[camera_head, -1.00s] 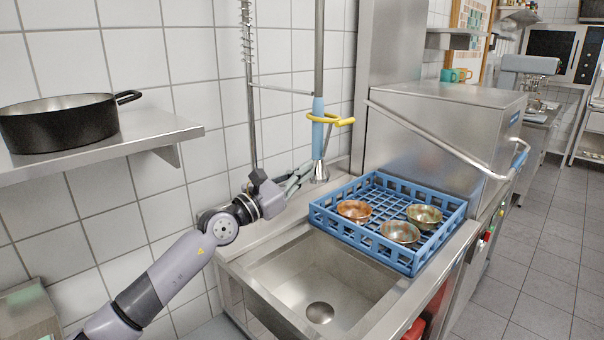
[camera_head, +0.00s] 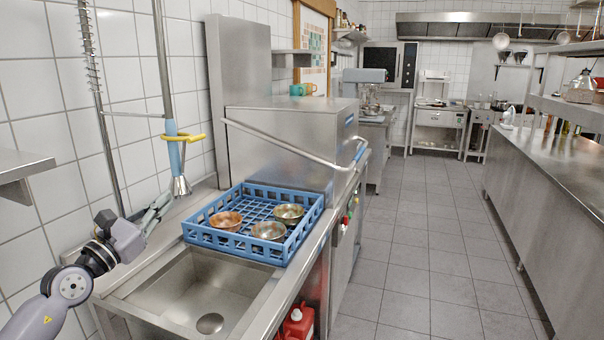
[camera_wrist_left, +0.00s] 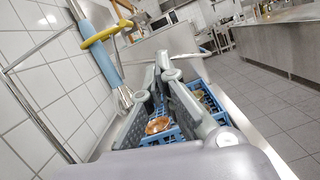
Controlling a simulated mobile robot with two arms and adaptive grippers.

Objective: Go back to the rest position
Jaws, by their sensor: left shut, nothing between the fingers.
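My left gripper (camera_head: 160,207) is at the left of the head view, over the counter by the sink, just left of the blue dish rack. Its fingers are together and hold nothing. In the left wrist view the gripper's fingers (camera_wrist_left: 165,82) point toward the rack and the spray head. My right gripper is not in view.
The blue rack (camera_head: 288,248) holds three metal bowls, among them a copper-coloured one (camera_head: 226,221). The spray head (camera_head: 180,186) hangs close to my left gripper. The sink (camera_head: 200,285) lies in front, the dishwasher (camera_head: 290,140) behind. The tiled floor (camera_head: 425,240) at right is clear.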

